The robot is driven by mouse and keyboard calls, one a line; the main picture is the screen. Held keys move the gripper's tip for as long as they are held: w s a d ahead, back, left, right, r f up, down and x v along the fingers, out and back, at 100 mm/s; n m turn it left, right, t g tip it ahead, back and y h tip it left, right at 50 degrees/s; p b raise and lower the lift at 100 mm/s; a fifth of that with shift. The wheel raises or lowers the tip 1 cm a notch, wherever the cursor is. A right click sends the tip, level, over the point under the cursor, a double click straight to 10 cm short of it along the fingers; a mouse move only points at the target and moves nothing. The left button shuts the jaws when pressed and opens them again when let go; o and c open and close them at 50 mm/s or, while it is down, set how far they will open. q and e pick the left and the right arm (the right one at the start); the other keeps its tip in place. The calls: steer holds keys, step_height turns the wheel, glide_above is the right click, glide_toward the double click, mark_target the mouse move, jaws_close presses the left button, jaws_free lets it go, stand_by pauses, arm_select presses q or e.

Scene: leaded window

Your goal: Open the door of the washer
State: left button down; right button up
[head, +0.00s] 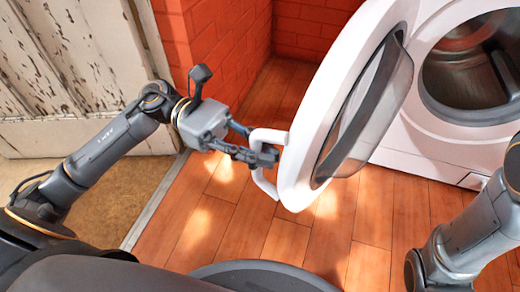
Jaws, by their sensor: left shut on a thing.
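The white washer (425,150) stands at the upper right, with its dark drum opening (465,75) in plain view. Its round white door (302,145) is swung wide open to the left, its dark glass bowl facing right. A white handle (262,182) sticks out from the door's outer left side. My left gripper (268,155) is shut on this handle, its fingers around the bar. My right arm shows at the lower right, but its gripper is outside the frame.
A red brick wall (225,45) stands behind the door. A worn white wooden door (60,65) is at the upper left. Wooden floorboards (225,225) lie clear below the washer door, with a tan floor patch (110,200) left of a grey strip.

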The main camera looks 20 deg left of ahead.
arm_select(q)
steer(key=shift+s+f, duration=0.15)
steer(key=shift+s, duration=0.1)
steer(key=c, duration=1.6)
jaws_free()
steer(key=shift+o, duration=0.2)
steer(key=shift+a, duration=0.1)
steer(key=shift+w+a, duration=0.1)
steer(key=shift+w+a, duration=0.1)
steer(key=shift+a, duration=0.2)
steer(key=w+a, duration=0.2)
steer(key=a, duration=0.9)
steer(key=shift+d, duration=0.1)
